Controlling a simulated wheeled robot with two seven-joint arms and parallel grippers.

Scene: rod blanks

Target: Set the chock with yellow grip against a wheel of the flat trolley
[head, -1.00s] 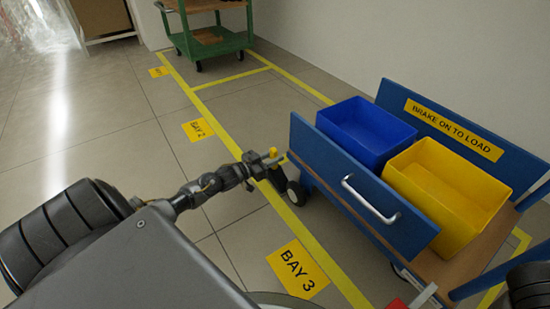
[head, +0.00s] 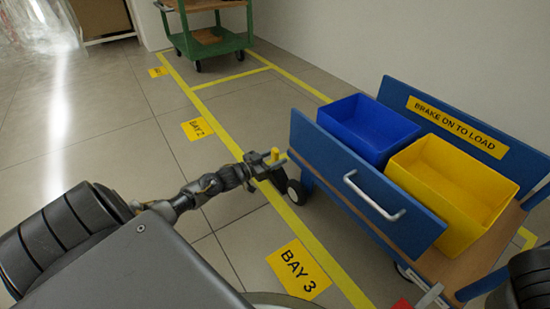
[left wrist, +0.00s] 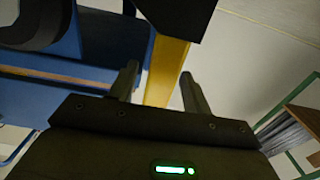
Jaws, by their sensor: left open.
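The blue trolley (head: 370,205) stands at the right, with a dark wheel (head: 296,192) at its near left corner. A yellow grip (head: 275,155) shows at the tip of my left gripper (head: 266,162), by that wheel. In the left wrist view the yellow grip (left wrist: 165,72) stands between the two open fingers of my left gripper (left wrist: 160,88), and the black chock body (left wrist: 180,14) is beyond it. The wheel also shows there (left wrist: 32,20), beside the chock; whether they touch is unclear. My right gripper is out of view.
The trolley carries a blue bin (head: 365,128) and a yellow bin (head: 450,185). A small red part (head: 401,304) shows at the bottom edge. A green trolley (head: 210,38) stands at the back. Floor at the left is clear, with yellow bay lines.

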